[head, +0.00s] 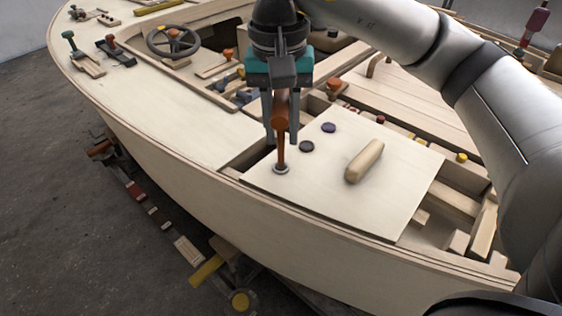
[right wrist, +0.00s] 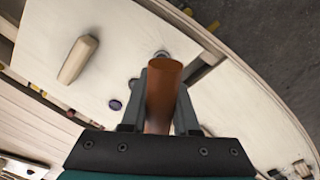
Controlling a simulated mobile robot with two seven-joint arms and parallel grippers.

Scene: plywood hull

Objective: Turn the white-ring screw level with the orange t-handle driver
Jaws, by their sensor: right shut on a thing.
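The orange t-handle driver (head: 280,122) stands about upright, its shaft running down to the white-ring screw (head: 281,169) on the pale plywood panel (head: 390,205). My right gripper (head: 282,138) comes from above and is shut on the driver's handle. In the right wrist view the orange handle (right wrist: 163,95) sits between the two fingers, and part of the white ring (right wrist: 162,55) shows just beyond it. The driver's tip appears to meet the screw; whether it is seated in the slot cannot be told. The screw's slot is hidden. My left gripper is not in view.
A dark screw (head: 306,146), a purple screw (head: 328,127) and a wooden block handle (head: 364,161) are on the same panel, to the right of the driver. Open framed bays (head: 450,205) lie right of the panel. A steering wheel (head: 173,41) stands farther back.

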